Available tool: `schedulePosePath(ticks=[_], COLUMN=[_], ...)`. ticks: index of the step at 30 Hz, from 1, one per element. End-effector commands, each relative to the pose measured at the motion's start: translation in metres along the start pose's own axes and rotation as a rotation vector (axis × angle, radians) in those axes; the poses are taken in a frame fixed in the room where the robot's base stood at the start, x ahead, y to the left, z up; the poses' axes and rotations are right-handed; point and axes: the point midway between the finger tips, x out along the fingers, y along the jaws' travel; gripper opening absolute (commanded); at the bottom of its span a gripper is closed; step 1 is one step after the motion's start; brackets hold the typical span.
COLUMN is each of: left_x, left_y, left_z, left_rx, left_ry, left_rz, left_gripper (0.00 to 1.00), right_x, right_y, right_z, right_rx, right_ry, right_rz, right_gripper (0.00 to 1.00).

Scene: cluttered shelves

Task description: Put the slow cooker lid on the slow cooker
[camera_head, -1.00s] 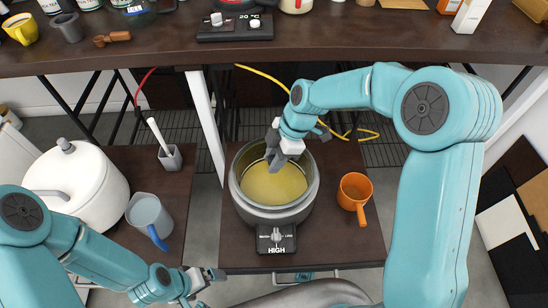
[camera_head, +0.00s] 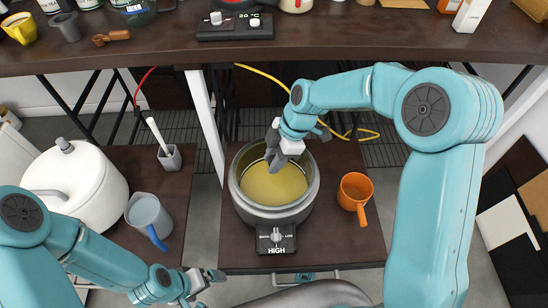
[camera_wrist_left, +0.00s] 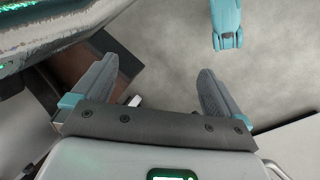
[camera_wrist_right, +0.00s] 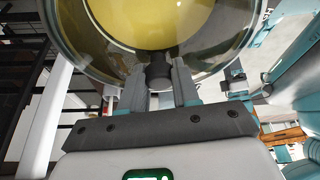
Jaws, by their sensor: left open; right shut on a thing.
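The slow cooker (camera_head: 240,197) stands on the lower shelf with yellow contents inside and a control box marked HIGH on its front. My right gripper (camera_head: 272,152) is over the back part of its opening. In the right wrist view the right gripper (camera_wrist_right: 158,85) is shut on the dark knob of the clear slow cooker lid (camera_wrist_right: 95,62); yellow shows through the glass. The lid is hard to make out in the head view, and I cannot tell whether it touches the rim. My left gripper (camera_head: 212,276) is open and empty, low in front of the shelf.
An orange mug (camera_head: 354,190) stands right of the cooker. Left are a grey-blue pitcher (camera_head: 147,212), a white lidded pot (camera_head: 95,180) and a small grey holder (camera_head: 170,157). A dark upper shelf (camera_head: 330,48) with many items runs behind; a yellow cable hangs below it.

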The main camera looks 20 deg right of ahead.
Motion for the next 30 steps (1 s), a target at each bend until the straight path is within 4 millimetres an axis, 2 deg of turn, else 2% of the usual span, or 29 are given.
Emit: schedulePosePath(ticks=[14, 15, 17, 26, 30], left_x=[0.0061, 0.0061, 0.0061, 0.0058, 0.0012], left_y=[-0.0022, -0.0022, -0.0022, -0.0021, -0.0004], left_z=[-0.0001, -0.0001, -0.0001, -0.0001, 0.0], left_rx=[0.0, 0.0, 0.0, 0.0, 0.0], left_ry=[0.0, 0.0, 0.0, 0.0, 0.0], left_rz=[0.0, 0.0, 0.0, 0.0, 0.0], left_gripper=[1.0, 1.0, 1.0, 1.0, 1.0], right_x=[0.0047, 0.0047, 0.0047, 0.0051, -0.0017], right_y=[0.0003, 0.0003, 0.0003, -0.0002, -0.0001], right_z=[0.0019, 0.0019, 0.0019, 0.0021, -0.0007], right_rx=[0.0, 0.0, 0.0, 0.0, 0.0], right_ry=[0.0, 0.0, 0.0, 0.0, 0.0], right_rz=[0.001, 0.001, 0.001, -0.001, 0.0], right_gripper=[0.0, 0.4, 0.6, 0.6, 0.6])
